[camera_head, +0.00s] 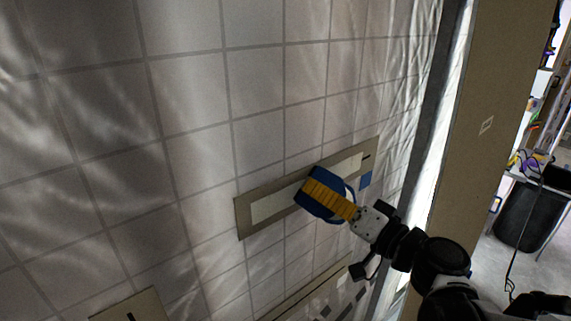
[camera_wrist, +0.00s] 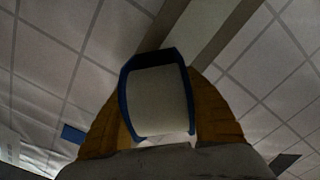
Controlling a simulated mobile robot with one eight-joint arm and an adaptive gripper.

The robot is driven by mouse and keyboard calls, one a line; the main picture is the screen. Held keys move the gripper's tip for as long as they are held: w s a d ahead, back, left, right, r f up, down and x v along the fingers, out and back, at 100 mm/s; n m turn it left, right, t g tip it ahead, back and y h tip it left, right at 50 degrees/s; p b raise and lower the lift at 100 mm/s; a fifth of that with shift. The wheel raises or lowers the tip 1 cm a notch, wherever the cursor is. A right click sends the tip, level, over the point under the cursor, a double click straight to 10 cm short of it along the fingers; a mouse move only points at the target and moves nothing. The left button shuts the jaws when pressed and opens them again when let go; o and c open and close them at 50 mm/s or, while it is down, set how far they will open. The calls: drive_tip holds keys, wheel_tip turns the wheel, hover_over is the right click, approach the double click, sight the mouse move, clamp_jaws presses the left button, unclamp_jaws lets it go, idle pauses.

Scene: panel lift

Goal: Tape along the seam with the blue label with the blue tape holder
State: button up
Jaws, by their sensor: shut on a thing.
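My gripper (camera_head: 328,198) is shut on the blue tape holder (camera_head: 322,174), its yellow fingers across it. The holder is at the wall, over the middle of a seam (camera_head: 276,205), a pale strip inside a tan border. I cannot tell whether it touches the wall. The pale strip shows on both sides of the holder. The blue label (camera_head: 365,179) is just below the seam's right end. In the wrist view the holder (camera_wrist: 158,100) shows a pale roll face in a blue frame between the yellow fingers. The blue label (camera_wrist: 73,133) is at lower left there.
The tiled wall (camera_head: 190,90) fills the left and middle. Another tan-bordered strip (camera_head: 305,291) lies lower, with dark marks beside it. A tan panel piece (camera_head: 130,308) is at bottom left. A tan post (camera_head: 490,110) stands at right, with a black bin (camera_head: 530,215) beyond it.

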sight(370, 156)
drive_tip(key=shift+w+d+b, duration=0.6)
drive_tip(key=shift+w+d, duration=0.7)
drive_tip(key=shift+d, duration=0.7)
drive_tip(key=shift+w+d+b, duration=0.6)
drive_tip(key=shift+w+d, duration=0.75)
drive_tip(key=shift+d, duration=0.7)
drive_tip(key=shift+w+d+b, duration=0.6)
drive_tip(key=shift+w+d, duration=0.7)
drive_tip(key=shift+d, duration=0.7)
drive_tip(key=shift+w+d+b, duration=0.25)
drive_tip(key=shift+w+d, duration=0.45)
drive_tip(key=shift+d, duration=0.3)
drive_tip(key=shift+w+d+b, duration=0.2)
drive_tip(key=shift+w+d, duration=0.45)
drive_tip(key=shift+d, duration=0.3)
drive_tip(key=shift+w+d+b, duration=0.25)
drive_tip(key=shift+w+d, duration=0.45)
drive_tip(key=shift+d, duration=0.3)
drive_tip(key=v, duration=0.6)
drive_tip(key=shift+v, duration=1.5)
